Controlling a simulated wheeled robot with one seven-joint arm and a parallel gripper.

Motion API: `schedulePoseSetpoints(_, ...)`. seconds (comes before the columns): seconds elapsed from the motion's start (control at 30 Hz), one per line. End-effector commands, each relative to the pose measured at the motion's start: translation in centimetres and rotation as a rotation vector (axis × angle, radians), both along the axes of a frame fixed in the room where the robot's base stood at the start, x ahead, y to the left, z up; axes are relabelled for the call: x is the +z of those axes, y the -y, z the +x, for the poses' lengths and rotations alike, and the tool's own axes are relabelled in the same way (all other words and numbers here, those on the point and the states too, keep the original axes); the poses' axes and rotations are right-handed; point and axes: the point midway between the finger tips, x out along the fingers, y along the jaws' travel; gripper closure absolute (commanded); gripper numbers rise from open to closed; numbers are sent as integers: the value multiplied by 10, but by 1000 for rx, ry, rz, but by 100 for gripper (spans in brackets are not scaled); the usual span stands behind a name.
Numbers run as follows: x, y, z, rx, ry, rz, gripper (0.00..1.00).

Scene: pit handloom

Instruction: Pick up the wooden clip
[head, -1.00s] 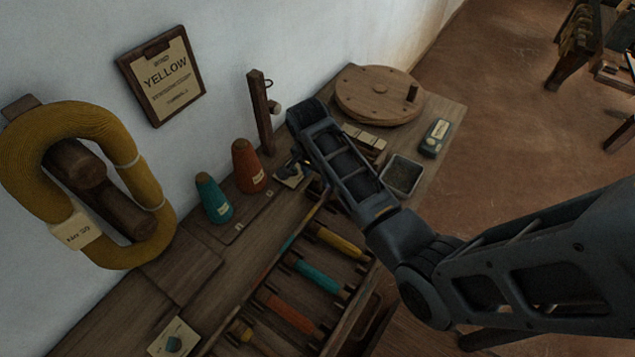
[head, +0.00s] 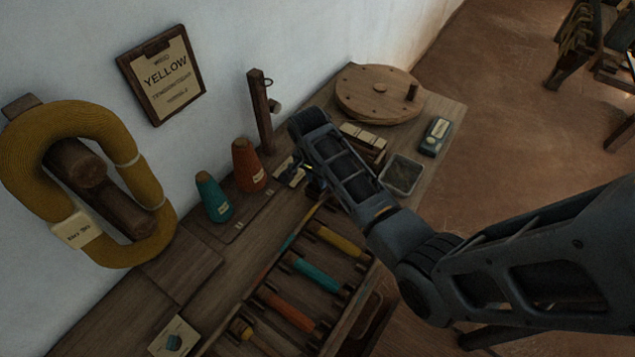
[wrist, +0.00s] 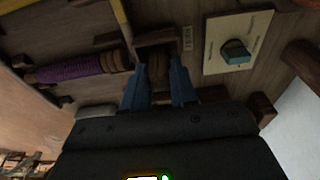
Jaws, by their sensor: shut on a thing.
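In the wrist view my gripper (wrist: 157,84) has its two blue-grey fingers on either side of a small brown wooden piece, which I take to be the wooden clip (wrist: 156,64). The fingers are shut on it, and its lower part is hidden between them. A wooden block or frame edge lies right by its far end, and I cannot tell whether they touch. In the head view my forearm covers most of the gripper, and I cannot make out the clip there.
A card with a teal block (wrist: 237,52) lies right of the gripper, and a purple bobbin (wrist: 80,67) lies left. On the bench are a teal cone (head: 213,198), an orange cone (head: 247,166), a post (head: 261,112), a grey tray (head: 401,176) and a round wooden disc (head: 378,92).

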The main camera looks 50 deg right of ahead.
Motion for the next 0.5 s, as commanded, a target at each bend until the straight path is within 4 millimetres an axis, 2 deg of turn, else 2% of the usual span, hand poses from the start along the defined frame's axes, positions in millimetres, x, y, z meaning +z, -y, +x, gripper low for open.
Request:
schedulePoseSetpoints(0.33,3,0,0,0,0,0,100)
schedulePoseSetpoints(0.5,16,0,1,-1,2,-1,100)
